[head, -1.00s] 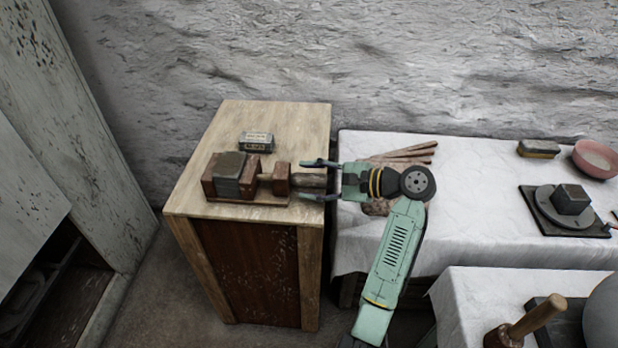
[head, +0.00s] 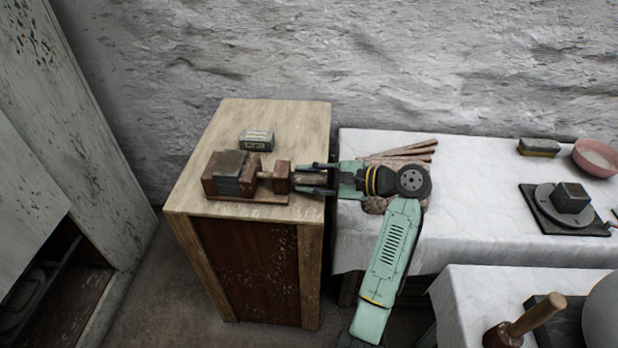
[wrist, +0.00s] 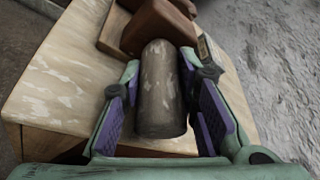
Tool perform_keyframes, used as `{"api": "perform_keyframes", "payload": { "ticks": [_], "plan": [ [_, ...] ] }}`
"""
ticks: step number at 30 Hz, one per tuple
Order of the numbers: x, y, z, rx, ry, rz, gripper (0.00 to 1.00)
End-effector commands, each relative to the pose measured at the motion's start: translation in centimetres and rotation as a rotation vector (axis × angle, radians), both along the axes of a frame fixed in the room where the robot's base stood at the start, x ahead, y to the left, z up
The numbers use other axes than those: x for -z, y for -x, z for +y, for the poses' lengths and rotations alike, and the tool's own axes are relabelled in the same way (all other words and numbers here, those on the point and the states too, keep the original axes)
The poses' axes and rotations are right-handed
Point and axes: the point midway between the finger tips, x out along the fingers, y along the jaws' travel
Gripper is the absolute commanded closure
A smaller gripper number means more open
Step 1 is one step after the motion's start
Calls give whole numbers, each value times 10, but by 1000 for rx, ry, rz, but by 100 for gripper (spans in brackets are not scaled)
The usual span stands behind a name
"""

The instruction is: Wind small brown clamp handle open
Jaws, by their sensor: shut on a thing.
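The small brown clamp (head: 247,183) sits on the wooden cabinet top, with a dark grey block (head: 229,172) between its jaws. Its handle (head: 310,179) is a grey-brown cylinder sticking out to the right; it fills the middle of the wrist view (wrist: 161,92). My gripper (head: 308,179) reaches in from the right and is shut on the handle, one finger on each side. In the wrist view the fingers (wrist: 161,85) flank the handle, and the reddish-brown clamp end (wrist: 158,27) stands beyond it.
A small labelled box (head: 256,141) lies behind the clamp on the cabinet top (head: 290,125). A white-covered table (head: 480,165) adjoins on the right, holding wooden sticks (head: 408,153), a sponge-like block (head: 539,147) and a pink bowl (head: 597,158). The cabinet's front left top is clear.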

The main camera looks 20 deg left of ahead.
Motion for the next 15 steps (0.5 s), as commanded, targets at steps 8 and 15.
{"api": "perform_keyframes", "payload": {
  "ticks": [8,15],
  "plan": [
    [0,0,0,2,-3,-4,100],
    [0,0,0,4,-20,-64,100]
  ]
}}
